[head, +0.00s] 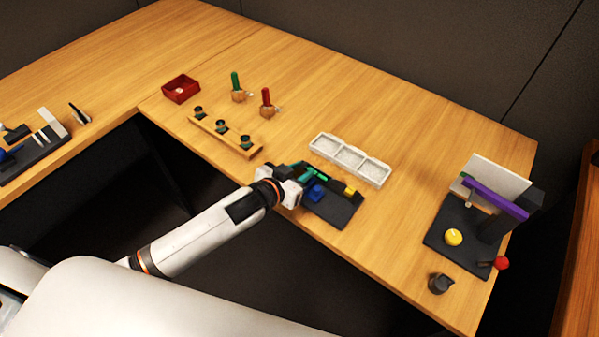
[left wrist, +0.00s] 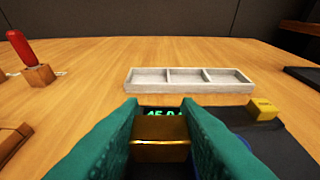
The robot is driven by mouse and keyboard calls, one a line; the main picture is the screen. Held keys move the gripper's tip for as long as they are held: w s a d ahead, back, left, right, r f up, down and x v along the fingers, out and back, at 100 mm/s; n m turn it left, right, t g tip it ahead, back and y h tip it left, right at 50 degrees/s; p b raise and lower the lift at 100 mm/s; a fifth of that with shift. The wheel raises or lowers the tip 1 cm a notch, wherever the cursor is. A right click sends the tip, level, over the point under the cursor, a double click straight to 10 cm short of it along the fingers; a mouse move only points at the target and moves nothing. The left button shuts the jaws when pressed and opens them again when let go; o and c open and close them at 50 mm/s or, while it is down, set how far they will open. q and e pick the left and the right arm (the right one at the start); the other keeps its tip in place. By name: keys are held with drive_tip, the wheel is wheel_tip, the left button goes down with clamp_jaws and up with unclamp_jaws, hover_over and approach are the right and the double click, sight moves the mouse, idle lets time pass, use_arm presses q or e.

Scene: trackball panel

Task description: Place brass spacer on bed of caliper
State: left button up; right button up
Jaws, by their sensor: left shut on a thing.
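My left gripper (head: 312,173) is over the far left part of the dark caliper (head: 335,212). In the left wrist view its green fingers (left wrist: 160,135) are shut on the gold-coloured brass spacer (left wrist: 160,128), which sits level between them. A lit green readout shows just behind the spacer, partly covered. The caliper carries a blue block (head: 316,193) and a yellow block (head: 350,190); the yellow one also shows in the left wrist view (left wrist: 263,109). The spacer's underside is hidden, so I cannot tell whether it touches the bed. My right gripper is not in view.
A white three-compartment tray (head: 349,160) lies just behind the caliper. A wooden rack (head: 223,137) with several dark cups, a red box (head: 181,89) and green- and red-handled tools (head: 236,87) stand left. A trackball panel (head: 453,255) stands right, with clear table between.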

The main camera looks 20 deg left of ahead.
use_arm(q)
drive_tip(key=shift+f, duration=0.8)
drive_tip(key=shift+s+f, duration=0.1)
drive_tip(key=o, duration=1)
drive_tip(key=shift+s+f, duration=0.1)
drive_tip(key=shift+f, duration=0.05)
drive_tip(key=shift+o, duration=0.2)
drive_tip(key=shift+r, duration=0.35)
drive_tip(key=shift+s+r, duration=0.1)
drive_tip(key=shift+r, duration=0.1)
drive_tip(key=v, duration=1.1)
drive_tip(key=shift+s+a+r+b, duration=0.15)
drive_tip(key=shift+s+r+b, duration=0.05)
drive_tip(key=shift+r+b, duration=0.2)
